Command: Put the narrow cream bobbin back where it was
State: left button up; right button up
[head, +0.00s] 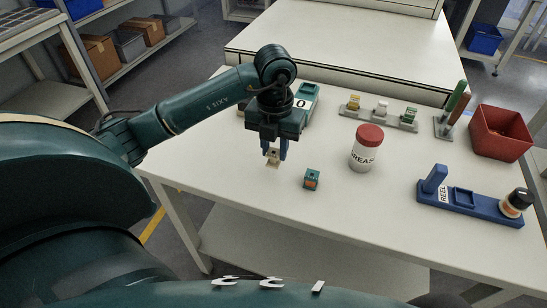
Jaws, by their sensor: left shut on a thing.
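My left gripper (273,151) points down over the near left part of the white table and is shut on a small cream piece, which I take as the narrow cream bobbin (272,160). Its upper part is hidden between the fingers, and it seems to hang above the table. A blue holder marked REEL (484,209) lies at the right, with an upright block at its left end, an empty-looking square recess in the middle and a black, orange and white round piece (516,203) at its right end. My right gripper is not in view.
A small teal and orange block (311,179) stands just right of the gripper. Beyond are a grease jar (367,148), a grey rack (394,122) with yellow, white and green pieces, upright tools (452,112) and a red bin (499,134). A teal device (308,92) is partly hidden behind my gripper.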

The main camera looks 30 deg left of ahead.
aim_at(274, 150)
pick_arm(q)
jog(key=shift+f, duration=1.8)
jog(key=shift+f, duration=0.1)
jog(key=o, duration=1)
jog(key=shift+o, duration=0.2)
notch_tip(274, 150, up, 12)
jog(key=shift+f+p, duration=0.25)
jog(key=shift+p, duration=0.1)
jog(key=shift+r, duration=0.4)
